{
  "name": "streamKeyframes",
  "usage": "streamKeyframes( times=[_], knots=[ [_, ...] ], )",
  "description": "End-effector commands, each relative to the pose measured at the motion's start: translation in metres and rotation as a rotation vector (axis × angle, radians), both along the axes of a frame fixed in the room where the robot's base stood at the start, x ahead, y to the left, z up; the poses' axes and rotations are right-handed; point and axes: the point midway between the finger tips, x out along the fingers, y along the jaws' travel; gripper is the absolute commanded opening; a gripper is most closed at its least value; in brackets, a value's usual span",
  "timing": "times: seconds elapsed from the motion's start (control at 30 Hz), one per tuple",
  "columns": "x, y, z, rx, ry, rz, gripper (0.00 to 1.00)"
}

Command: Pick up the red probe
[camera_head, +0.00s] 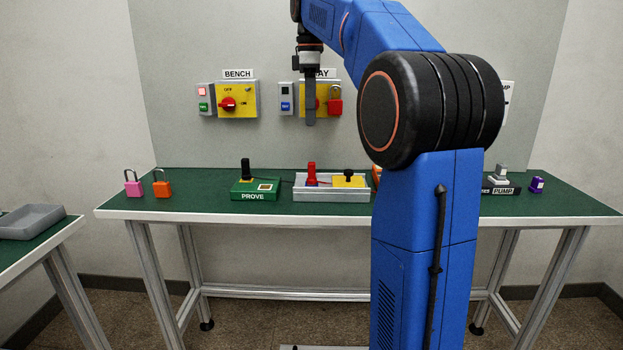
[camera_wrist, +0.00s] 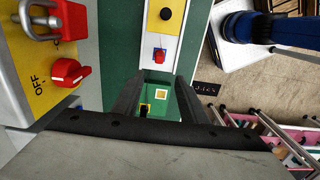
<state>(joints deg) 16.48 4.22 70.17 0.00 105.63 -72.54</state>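The red probe (camera_head: 311,172) stands upright at the left end of a grey tray (camera_head: 330,195) on the green bench. In the wrist view the red probe (camera_wrist: 159,54) shows just beyond the fingertips, in the pale tray (camera_wrist: 150,68). My gripper (camera_head: 311,122) is high above the bench, pointing down, in front of the wall panels. In the wrist view the two dark fingers of my gripper (camera_wrist: 158,82) are apart with nothing held between them.
A yellow unit with a black knob (camera_head: 349,182) shares the tray. The green PROVE box (camera_head: 254,191) stands left of it. Pink (camera_head: 133,188) and orange (camera_head: 162,188) padlocks are farther left. A yellow switch panel (camera_wrist: 45,60) is close to my gripper.

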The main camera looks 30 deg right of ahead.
Motion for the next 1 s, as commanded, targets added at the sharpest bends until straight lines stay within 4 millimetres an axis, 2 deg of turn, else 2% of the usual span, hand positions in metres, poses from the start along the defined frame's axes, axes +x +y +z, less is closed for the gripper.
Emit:
streamKeyframes(
  times=[0.1,0.43,0.53,0.83,1.0],
  knots=[
    [-0.001,0.000,-0.023,0.001,0.004,-0.001,0.39],
    [-0.001,0.000,-0.080,0.001,0.003,-0.001,0.39],
    [-0.001,0.000,-0.092,0.000,0.002,-0.001,0.39],
    [0.000,-0.001,-0.111,0.001,0.001,-0.002,0.39],
    [0.000,-0.003,-0.135,0.000,0.002,-0.002,0.39]
  ],
)
